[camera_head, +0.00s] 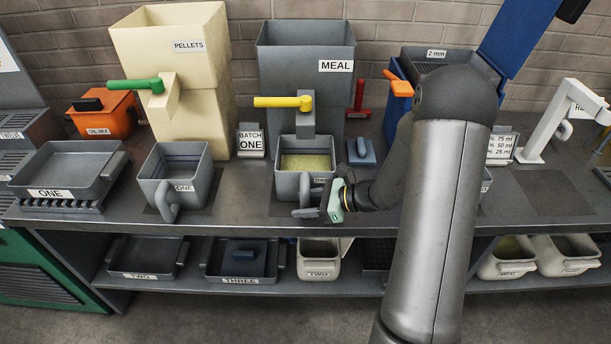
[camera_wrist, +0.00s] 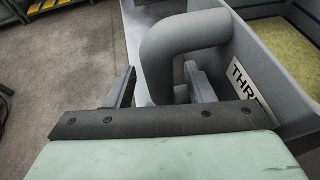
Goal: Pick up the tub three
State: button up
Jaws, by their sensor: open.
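Tub three (camera_head: 288,180) is a grey square tub with yellowish meal inside. It stands on the bench under the spout of the meal hopper, and its label is partly hidden by my gripper in the head view. In the wrist view the tub (camera_wrist: 272,60) is at the right, with the start of its label showing. Its thick looped handle (camera_wrist: 160,60) lies between my two fingers. My gripper (camera_wrist: 160,88) is open, with one finger on each side of the handle. In the head view my gripper (camera_head: 318,200) is at the tub's front.
The grey meal hopper (camera_head: 305,80) with a yellow lever (camera_head: 283,102) stands above and behind the tub. Tub one (camera_head: 170,165) is to the left, with a batch sign (camera_head: 250,141) between. A blue-grey scoop-like object (camera_head: 361,152) lies to the right. A lower shelf (camera_head: 215,284) holds trays and tubs.

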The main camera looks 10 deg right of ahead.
aim_at(308, 191)
grip_shut()
jog(key=shift+r, duration=0.1)
jog(key=shift+w+r, duration=0.1)
jog(key=shift+r, duration=1.55)
jog(key=shift+d+r, duration=0.1)
jog(key=shift+d, duration=0.25)
jog(key=s+d, duration=0.2)
jog(key=d, duration=0.3)
jog(key=s+d+b, duration=0.1)
jog(key=s+d, duration=0.2)
jog(key=d, duration=0.2)
jog(key=s+d+b, duration=0.1)
jog(key=s+d, duration=0.2)
jog(key=d, duration=0.2)
jog(key=shift+d, duration=0.3)
